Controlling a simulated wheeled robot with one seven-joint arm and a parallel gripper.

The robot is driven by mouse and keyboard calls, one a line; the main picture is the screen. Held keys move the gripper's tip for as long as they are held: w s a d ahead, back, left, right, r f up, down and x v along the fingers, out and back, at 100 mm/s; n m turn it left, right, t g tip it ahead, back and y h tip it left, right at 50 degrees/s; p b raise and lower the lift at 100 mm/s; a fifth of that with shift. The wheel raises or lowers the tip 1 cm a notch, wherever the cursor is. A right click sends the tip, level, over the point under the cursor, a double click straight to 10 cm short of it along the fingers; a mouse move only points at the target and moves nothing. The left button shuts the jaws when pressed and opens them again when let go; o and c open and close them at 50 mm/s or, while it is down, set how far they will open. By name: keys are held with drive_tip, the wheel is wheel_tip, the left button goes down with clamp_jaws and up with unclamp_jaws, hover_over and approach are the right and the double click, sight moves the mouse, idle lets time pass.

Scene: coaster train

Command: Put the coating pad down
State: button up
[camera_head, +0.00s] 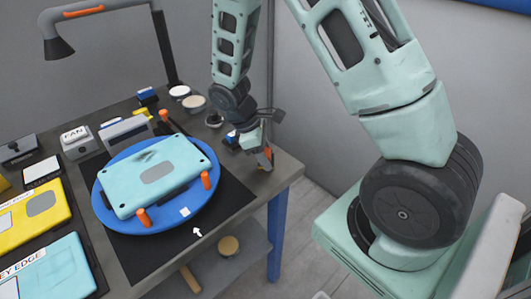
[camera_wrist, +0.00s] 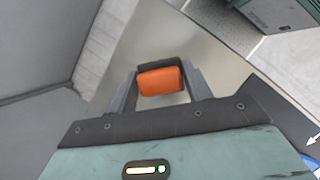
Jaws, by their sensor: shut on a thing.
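My gripper (camera_head: 264,158) is over the table's right end, near its corner. It is shut on the coating pad, an orange block with a dark edge, which shows between the two grey fingers in the wrist view (camera_wrist: 161,82). In the head view only a small orange part of the pad (camera_head: 267,153) shows by the fingers. The plain grey table top (camera_head: 285,168) lies beneath. I cannot tell whether the pad touches it.
A blue turntable (camera_head: 190,214) holds a light teal panel (camera_head: 140,190) among orange pegs. A blue-topped bottle (camera_head: 231,136) and small round containers (camera_head: 193,102) stand behind. A FAN box (camera_head: 75,140) and a yellow panel (camera_head: 35,212) are at left. The table's right edge is close.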

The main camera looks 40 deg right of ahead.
drive_tip(key=shift+f, duration=0.15)
drive_tip(key=o, duration=0.9)
drive_tip(key=shift+o, duration=0.2)
drive_tip(key=b+v, duration=0.1)
drive_tip(key=v, duration=1.1)
drive_tip(key=s+a+r+m+t+y, duration=0.1)
drive_tip(key=s+a+r+t+y, duration=0.2)
drive_tip(key=s+a, duration=1.6)
drive_tip(key=shift+s+r+m+y, duration=0.45)
drive_tip(key=shift+s+r, duration=0.3)
drive_tip(key=shift+s, duration=0.35)
